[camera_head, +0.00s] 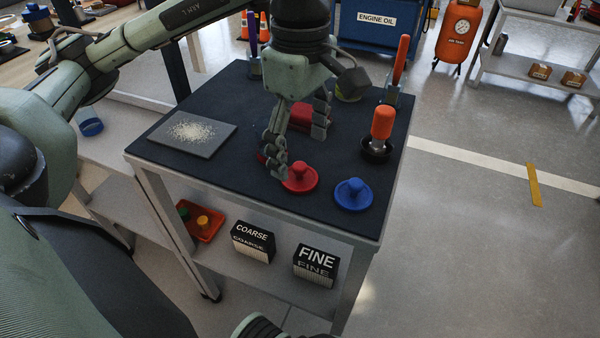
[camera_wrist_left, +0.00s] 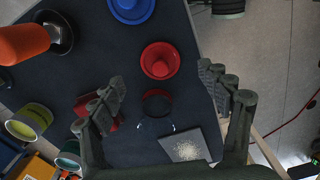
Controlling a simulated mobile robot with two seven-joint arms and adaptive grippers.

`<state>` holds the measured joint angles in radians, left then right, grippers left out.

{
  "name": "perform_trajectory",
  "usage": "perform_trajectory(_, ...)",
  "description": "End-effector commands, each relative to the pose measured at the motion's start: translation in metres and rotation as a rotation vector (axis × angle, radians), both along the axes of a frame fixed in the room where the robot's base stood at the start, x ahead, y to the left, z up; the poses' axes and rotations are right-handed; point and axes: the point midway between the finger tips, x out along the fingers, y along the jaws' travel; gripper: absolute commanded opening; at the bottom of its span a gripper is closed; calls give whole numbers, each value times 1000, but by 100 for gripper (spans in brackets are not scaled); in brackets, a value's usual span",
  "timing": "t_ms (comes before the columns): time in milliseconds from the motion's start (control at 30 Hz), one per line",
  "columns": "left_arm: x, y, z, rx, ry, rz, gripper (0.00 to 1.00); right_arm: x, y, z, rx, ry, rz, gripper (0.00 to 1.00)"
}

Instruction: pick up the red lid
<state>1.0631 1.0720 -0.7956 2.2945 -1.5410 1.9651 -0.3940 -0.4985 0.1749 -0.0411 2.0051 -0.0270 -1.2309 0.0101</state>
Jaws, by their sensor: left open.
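The red lid (camera_head: 299,178), a round disc with a raised knob, lies flat on the dark table mat near its front edge. In the left wrist view the red lid (camera_wrist_left: 160,62) lies just beyond the space between the fingers. My left gripper (camera_head: 298,152) is open and empty above the mat, just behind the lid in the head view. Its fingers also show in the left wrist view (camera_wrist_left: 166,92), spread to both sides. A dark open-topped round container (camera_wrist_left: 157,103) sits between them in that view, mostly hidden in the head view.
A blue lid (camera_head: 353,194) lies right of the red one. An orange-handled tool in a black dish (camera_head: 376,150) stands behind it. A red object (camera_head: 301,115) is partly hidden behind the fingers. A grey plate with pale granules (camera_head: 192,133) lies at the left.

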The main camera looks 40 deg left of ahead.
Motion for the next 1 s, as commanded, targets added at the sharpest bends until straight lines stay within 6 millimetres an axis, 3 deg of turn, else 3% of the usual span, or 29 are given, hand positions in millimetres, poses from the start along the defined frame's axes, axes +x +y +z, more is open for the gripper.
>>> perform_trajectory(233, -1, 2, -37, 1, 4, 0, 77, -5, -4, -13, -3, 17, -2, 0)
perform_trajectory(567, -1, 2, -44, -1, 1, -2, 76, -5, -1, -12, 1, 16, 3, 0)
perform_trajectory(867, -1, 2, -44, -1, 1, -2, 38, -3, 2, -9, 5, 9, 3, 0)
perform_trajectory(1000, -1, 2, -44, -1, 1, -2, 37, -3, 3, -10, 7, 9, 2, 0)
